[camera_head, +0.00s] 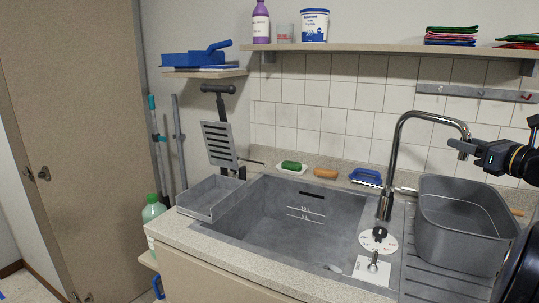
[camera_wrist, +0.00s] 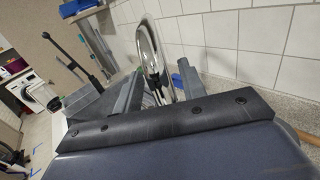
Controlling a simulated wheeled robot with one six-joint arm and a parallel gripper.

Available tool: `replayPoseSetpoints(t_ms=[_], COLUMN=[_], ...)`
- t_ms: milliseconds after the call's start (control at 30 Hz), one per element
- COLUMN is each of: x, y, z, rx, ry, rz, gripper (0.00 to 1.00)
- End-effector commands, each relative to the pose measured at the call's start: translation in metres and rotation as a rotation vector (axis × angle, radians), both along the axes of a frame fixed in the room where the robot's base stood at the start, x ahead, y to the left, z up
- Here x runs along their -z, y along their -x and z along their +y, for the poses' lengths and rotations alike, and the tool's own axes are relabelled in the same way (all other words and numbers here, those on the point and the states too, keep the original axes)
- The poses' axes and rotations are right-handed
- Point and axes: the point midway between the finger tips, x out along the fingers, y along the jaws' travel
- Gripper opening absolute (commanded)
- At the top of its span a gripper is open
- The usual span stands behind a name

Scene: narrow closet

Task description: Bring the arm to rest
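My gripper (camera_head: 474,148) is at the right of the head view, held in the air above the grey basin and just right of the tap's spout. It points left. In the wrist view the two fingers of my gripper (camera_wrist: 160,75) stand apart, with the tap (camera_wrist: 149,48) showing behind the gap. Nothing shows between the fingers. Most of my arm is cut off by the right edge of the head view.
The curved tap (camera_head: 393,150) rises close to my gripper. A grey basin (camera_head: 450,245) stands on the drainer beside the sink (camera_head: 290,235). A shelf (camera_head: 390,49) holding a tub and cloths runs above. A tool rail (camera_head: 470,92) hangs on the tiles.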

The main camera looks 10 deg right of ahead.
Motion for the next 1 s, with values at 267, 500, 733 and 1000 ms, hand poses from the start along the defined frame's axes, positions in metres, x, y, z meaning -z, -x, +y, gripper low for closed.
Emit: replayPoseSetpoints(t_ms=[267,500,733,1000], x=[0.000,0.000,0.000,0.000], y=[0.001,0.014,0.050,0.102], z=[0.000,-0.007,-0.018,-0.032], rx=[-0.001,-0.010,-0.007,-0.007], ry=[-0.001,0.000,0.001,0.001], rz=[0.000,0.000,-0.001,-0.001], gripper=[0.39,0.39,0.39,0.39])
